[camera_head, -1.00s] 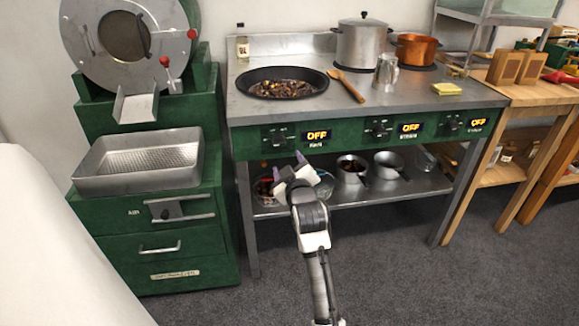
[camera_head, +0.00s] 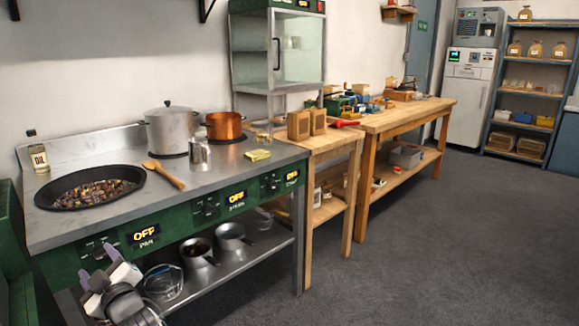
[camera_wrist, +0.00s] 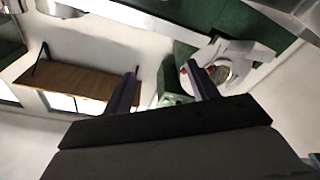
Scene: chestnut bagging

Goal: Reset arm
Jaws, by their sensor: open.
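My gripper (camera_head: 98,268) is at the lower left of the head view, in front of the stove's green front panel, with its fingers pointing up. In the wrist view my gripper (camera_wrist: 160,90) shows two dark fingers spread apart with nothing held between them. The rest of my arm is mostly cut off by the bottom edge of the head view.
The steel stove (camera_head: 110,210) stands close by my gripper, with a black pan (camera_head: 60,204) of chestnuts on top. Small saucepans (camera_head: 230,232) and a glass bowl (camera_head: 163,284) sit on its lower shelf. Wooden tables (camera_head: 385,125) continue rightward. The grey floor (camera_head: 420,240) at right is clear.

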